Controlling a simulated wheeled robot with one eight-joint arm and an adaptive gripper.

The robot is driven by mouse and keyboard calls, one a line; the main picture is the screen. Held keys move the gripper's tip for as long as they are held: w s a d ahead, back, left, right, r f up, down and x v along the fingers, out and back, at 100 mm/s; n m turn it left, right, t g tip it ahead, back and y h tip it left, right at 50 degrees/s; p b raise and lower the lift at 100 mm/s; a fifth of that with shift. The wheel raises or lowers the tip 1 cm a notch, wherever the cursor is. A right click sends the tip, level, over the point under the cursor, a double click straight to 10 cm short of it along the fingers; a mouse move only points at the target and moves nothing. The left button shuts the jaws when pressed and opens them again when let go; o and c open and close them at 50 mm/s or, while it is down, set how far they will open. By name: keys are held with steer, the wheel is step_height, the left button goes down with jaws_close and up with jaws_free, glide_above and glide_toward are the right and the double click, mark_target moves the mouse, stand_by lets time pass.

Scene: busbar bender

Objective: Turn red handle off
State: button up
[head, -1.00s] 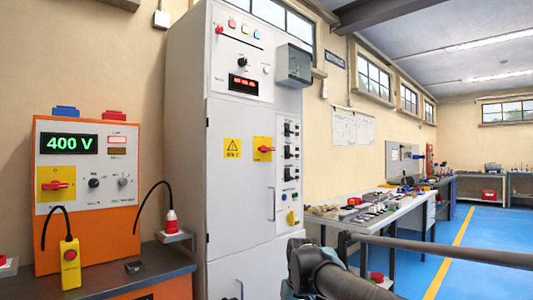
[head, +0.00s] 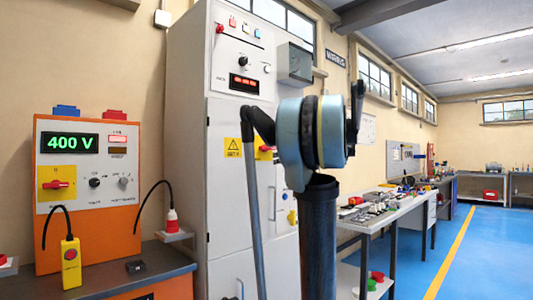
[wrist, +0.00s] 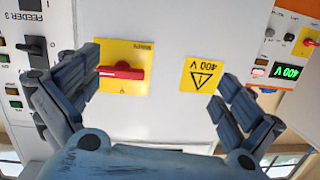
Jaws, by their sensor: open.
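A red handle (wrist: 118,71) lies horizontal on a yellow plate (wrist: 135,52) on the tall grey cabinet. In the wrist view, which is upside down, it sits between the open fingers of my gripper (wrist: 160,72), nearer the left finger. The left finger overlaps the plate's edge; the handle looks apart from both fingers. In the head view my arm hides most of this handle (head: 265,150). A second red handle (head: 57,184), also horizontal on yellow, is on the orange panel at left.
A yellow warning sign (wrist: 202,74) is beside the handle's plate. The orange panel (head: 45,240) reads 400 V and stands on a grey bench (head: 160,262). A workbench (head: 385,215) with several parts stands right of the cabinet (head: 185,150). The blue floor (head: 490,245) is open at right.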

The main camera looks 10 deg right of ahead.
mark_target(267, 148)
steer(key=w+d+r+t, duration=0.2)
steer(key=w+d+r, duration=0.2)
steer(key=d+r, duration=0.1)
steer(key=x, duration=1.7)
steer(key=shift+s+a+r, duration=0.1)
steer(key=shift+s+r, duration=0.05)
steer(key=c, duration=1.3)
steer(key=shift+a, duration=0.15)
steer(key=shift+c, duration=0.7)
